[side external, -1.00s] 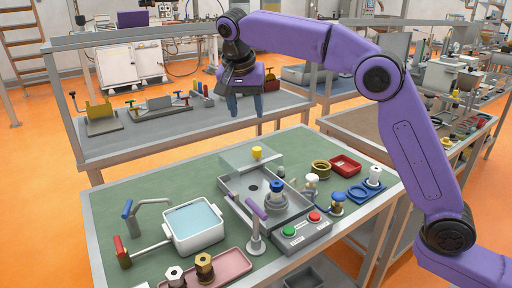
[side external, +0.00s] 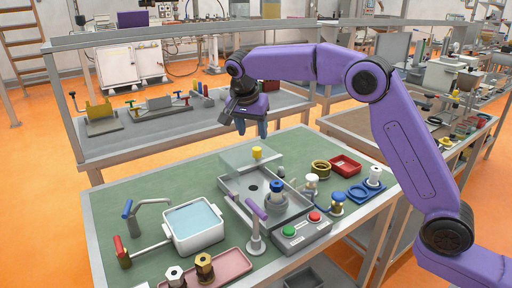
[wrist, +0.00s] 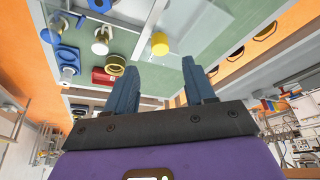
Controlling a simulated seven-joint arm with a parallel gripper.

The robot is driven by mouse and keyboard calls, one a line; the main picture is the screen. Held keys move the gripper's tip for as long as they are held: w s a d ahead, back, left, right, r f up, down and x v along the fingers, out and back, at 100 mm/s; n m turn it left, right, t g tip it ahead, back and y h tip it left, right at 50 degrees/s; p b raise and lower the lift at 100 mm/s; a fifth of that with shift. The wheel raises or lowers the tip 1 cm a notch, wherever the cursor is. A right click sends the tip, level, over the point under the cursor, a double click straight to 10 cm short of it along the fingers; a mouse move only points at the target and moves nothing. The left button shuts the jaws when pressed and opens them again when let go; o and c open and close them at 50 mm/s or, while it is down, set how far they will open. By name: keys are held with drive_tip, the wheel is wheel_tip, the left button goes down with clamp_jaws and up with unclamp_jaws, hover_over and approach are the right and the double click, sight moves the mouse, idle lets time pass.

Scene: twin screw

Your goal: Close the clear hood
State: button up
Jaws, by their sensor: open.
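The clear hood (side external: 243,160) stands raised and open at the back of a grey tray-like base (side external: 232,187) on the green bench. A yellow knob (side external: 257,153) sits on the hood. The knob also shows in the wrist view (wrist: 159,44), beyond my fingertips. Inside the base is a grey round fixture with a blue-topped part (side external: 277,188). My gripper (side external: 253,132) is open and empty, above and slightly behind the yellow knob, apart from it. Its two blue-grey fingers (wrist: 162,75) show spread in the wrist view.
A purple-handled lever (side external: 256,215) and a box with green and red buttons (side external: 302,230) stand in front of the base. A brass ring (side external: 321,169), red tray (side external: 345,165) and blue holder (side external: 360,191) lie to the right. A water basin (side external: 194,226) stands left.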

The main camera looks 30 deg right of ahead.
sight(256, 149)
drive_tip(key=x, duration=0.8)
drive_tip(key=shift+r, duration=0.1)
clamp_jaws()
drive_tip(key=shift+s, duration=0.15)
